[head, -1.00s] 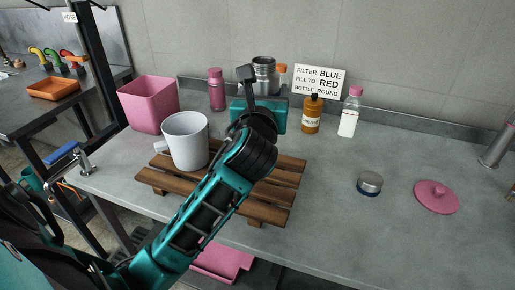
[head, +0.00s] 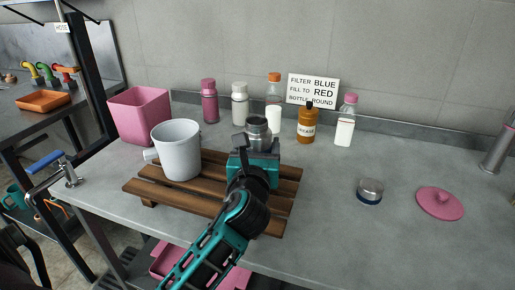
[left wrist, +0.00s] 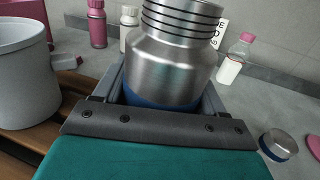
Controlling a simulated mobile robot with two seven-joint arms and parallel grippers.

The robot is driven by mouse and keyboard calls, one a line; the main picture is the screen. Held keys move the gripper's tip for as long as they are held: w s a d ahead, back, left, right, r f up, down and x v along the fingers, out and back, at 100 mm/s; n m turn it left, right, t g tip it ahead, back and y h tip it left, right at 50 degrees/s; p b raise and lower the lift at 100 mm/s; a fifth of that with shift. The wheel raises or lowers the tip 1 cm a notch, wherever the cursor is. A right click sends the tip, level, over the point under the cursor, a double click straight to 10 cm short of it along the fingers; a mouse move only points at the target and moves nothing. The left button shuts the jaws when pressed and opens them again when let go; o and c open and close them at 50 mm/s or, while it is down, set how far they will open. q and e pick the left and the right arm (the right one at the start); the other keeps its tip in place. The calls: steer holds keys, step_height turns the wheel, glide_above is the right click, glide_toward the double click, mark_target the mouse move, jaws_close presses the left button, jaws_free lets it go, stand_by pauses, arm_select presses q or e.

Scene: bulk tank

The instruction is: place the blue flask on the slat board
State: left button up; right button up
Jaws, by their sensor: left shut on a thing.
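The blue flask is a steel flask (head: 257,130) with a ribbed neck and a blue band round its base; it also shows large and upright in the left wrist view (left wrist: 170,65). My left gripper (head: 255,152) is shut on it near the base. It holds the flask over or just behind the back right part of the slat board (head: 165,194). The gripper hides the flask's underside, so I cannot tell whether it touches the slats. The brown wooden slat board lies on the grey bench. My right gripper is not in view.
A white mug (head: 178,150) stands on the board's left part, with a pink bin (head: 139,115) behind it. Several bottles stand along the wall, including a brown grease bottle (head: 306,125). A steel lid (head: 369,191) and a pink lid (head: 440,203) lie on the clearer right bench.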

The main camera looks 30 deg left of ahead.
arm_select(q)
steer(key=shift+f, duration=0.1)
steer(key=o, duration=1.1)
steer(key=shift+o, duration=0.3)
steer(key=shift+r, duration=0.2)
steer(key=v, duration=1.2)
